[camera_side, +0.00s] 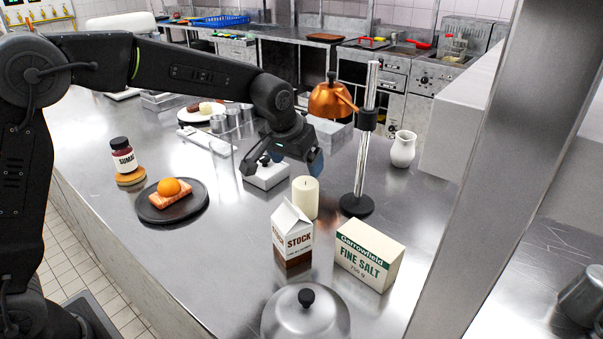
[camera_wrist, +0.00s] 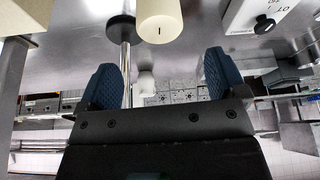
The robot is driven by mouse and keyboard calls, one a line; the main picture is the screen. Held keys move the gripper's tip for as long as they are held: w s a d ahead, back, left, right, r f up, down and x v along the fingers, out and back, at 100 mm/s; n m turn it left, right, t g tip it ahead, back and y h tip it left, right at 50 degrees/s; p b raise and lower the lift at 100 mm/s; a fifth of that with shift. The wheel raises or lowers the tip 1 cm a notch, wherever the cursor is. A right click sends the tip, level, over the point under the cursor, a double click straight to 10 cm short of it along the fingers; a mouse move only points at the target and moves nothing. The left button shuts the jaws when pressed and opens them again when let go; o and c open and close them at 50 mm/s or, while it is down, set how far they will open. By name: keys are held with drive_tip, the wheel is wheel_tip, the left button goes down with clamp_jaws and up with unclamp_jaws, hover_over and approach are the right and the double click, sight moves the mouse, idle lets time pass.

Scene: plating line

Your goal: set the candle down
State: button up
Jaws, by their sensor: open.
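The cream candle (camera_side: 305,197) stands upright on the steel counter in the side view, just behind the stock carton, which hides part of its lower left side. My gripper (camera_side: 290,162) is above and behind the candle, with one blue fingertip showing. In the wrist view the blue fingers of my gripper (camera_wrist: 160,68) are spread wide with nothing between them. The candle (camera_wrist: 160,22) shows there beyond the fingertips, roughly centred between them and apart from them. Its dark wick is visible.
A stock carton (camera_side: 292,238), a salt box (camera_side: 369,254) and a steel dome lid (camera_side: 306,317) stand in front. A metal post on a black base (camera_side: 357,205) is right of the candle. Bare counter (camera_side: 225,255) lies left.

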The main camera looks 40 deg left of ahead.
drive_tip(key=shift+v, duration=0.8)
drive_tip(key=s+a+r, duration=0.2)
drive_tip(key=s+r, duration=0.1)
drive_tip(key=s, duration=0.7)
drive_tip(key=s+a+r, duration=0.2)
drive_tip(key=s+r, duration=0.2)
drive_tip(key=s, duration=0.7)
drive_tip(key=s+f+t, duration=0.1)
drive_tip(key=s+f, duration=0.2)
drive_tip(key=s, duration=0.6)
drive_tip(key=shift+a+f+m, duration=0.35)
drive_tip(key=shift+a+m, duration=0.05)
drive_tip(key=shift+a, duration=0.1)
